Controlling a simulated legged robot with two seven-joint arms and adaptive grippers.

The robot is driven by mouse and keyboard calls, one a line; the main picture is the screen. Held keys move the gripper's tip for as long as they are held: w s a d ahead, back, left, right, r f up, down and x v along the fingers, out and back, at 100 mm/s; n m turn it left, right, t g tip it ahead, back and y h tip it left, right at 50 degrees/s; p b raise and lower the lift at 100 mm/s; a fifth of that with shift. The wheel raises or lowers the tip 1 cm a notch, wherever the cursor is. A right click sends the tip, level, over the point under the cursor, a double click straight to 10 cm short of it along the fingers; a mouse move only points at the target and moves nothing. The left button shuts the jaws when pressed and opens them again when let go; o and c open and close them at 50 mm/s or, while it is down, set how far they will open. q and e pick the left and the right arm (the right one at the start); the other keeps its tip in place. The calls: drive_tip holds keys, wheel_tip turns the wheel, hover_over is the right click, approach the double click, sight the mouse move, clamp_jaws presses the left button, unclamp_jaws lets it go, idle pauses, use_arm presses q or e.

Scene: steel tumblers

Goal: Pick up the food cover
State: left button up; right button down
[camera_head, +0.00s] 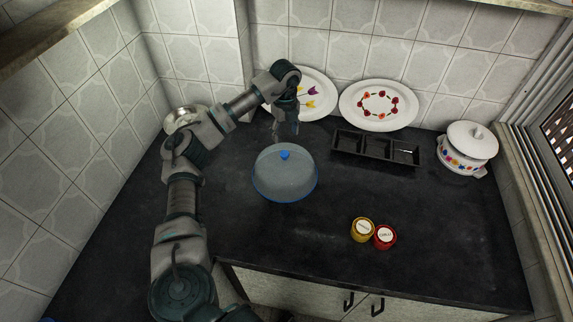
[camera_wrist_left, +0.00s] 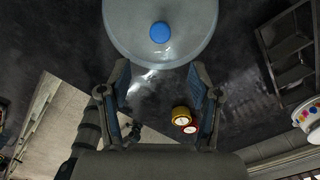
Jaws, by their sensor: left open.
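The food cover (camera_head: 270,178) is a translucent grey dome with a blue rim and a blue knob (camera_head: 285,155) on top. It stands on the dark counter left of the middle. In the left wrist view the cover (camera_wrist_left: 125,25) fills the top centre, partly cut off, with its blue knob (camera_wrist_left: 160,32) facing me. My left gripper (camera_head: 284,130) points down above and just behind the cover. It is open and empty; in the left wrist view its fingers (camera_wrist_left: 160,68) are spread apart, with the knob beyond their tips. My right gripper is not in view.
A yellow-lidded jar (camera_head: 362,230) and a red-lidded jar (camera_head: 385,237) stand near the front edge. Behind are a black compartment tray (camera_head: 345,153), a flowered plate (camera_head: 378,90) against the wall and a white pot (camera_head: 467,148).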

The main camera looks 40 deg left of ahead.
use_arm(q)
hover_over(284, 153)
drive_tip(key=f, duration=0.4)
drive_tip(key=shift+s+d, duration=0.1)
drive_tip(key=shift+d, duration=0.3)
drive_tip(key=f, duration=0.1)
drive_tip(key=a+f, duration=0.2)
drive_tip(key=f, duration=0.1)
drive_tip(key=shift+f+b, duration=0.1)
drive_tip(key=shift+b, duration=0.2)
drive_tip(key=f, duration=0.1)
drive_tip(key=d+f, duration=0.1)
drive_tip(key=f, duration=0.1)
drive_tip(key=shift+d, duration=0.2)
drive_tip(key=shift+w+d, duration=0.2)
drive_tip(key=shift+d, duration=0.15)
drive_tip(key=shift+a, duration=0.1)
drive_tip(key=shift+c, duration=1.4)
drive_tip(key=shift+s+a+f, duration=0.1)
drive_tip(key=shift+a+f, duration=0.05)
drive_tip(key=shift+a, duration=0.25)
drive_tip(key=c, duration=0.8)
drive_tip(key=shift+a, duration=0.1)
clamp_jaws()
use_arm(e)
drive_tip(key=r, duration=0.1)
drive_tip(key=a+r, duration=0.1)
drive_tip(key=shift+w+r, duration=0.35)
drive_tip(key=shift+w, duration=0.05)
